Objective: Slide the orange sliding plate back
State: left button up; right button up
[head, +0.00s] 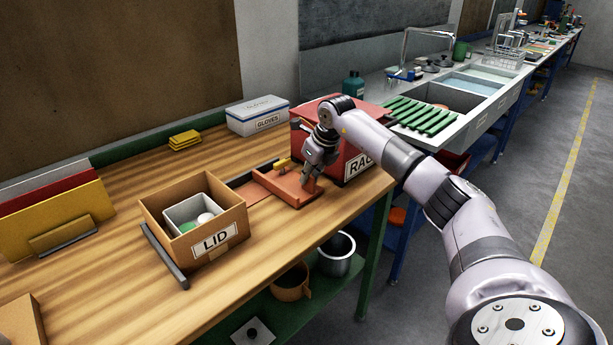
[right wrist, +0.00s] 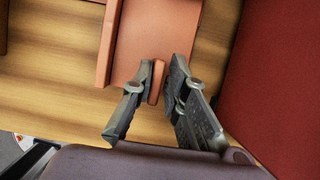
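The orange sliding plate (head: 277,182) lies on the wooden workbench between the LID box and the red RACK box. It also shows in the right wrist view (right wrist: 155,35), with a raised rim on its left and a small upright orange tab (right wrist: 156,82) at its near end. My right gripper (head: 311,181) reaches down over the plate's near right end. In the right wrist view its two fingers (right wrist: 163,75) stand on either side of the tab and appear closed on it. The gripper hides part of the plate in the head view. My left gripper is not in view.
The red RACK box (head: 357,158) stands close to the right of my right gripper. The cardboard LID box (head: 233,219) and a dark bar (head: 165,256) are to the left. A white GLOVES box (head: 258,116) is behind.

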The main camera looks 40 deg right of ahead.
jog(key=o, duration=0.4)
jog(key=shift+d, duration=0.2)
jog(key=shift+c, duration=0.2)
jog(key=shift+a, duration=0.1)
jog(key=shift+s+r, duration=0.1)
jog(key=v, duration=1.1)
jog(key=shift+r, duration=0.35)
jog(key=shift+s, duration=0.1)
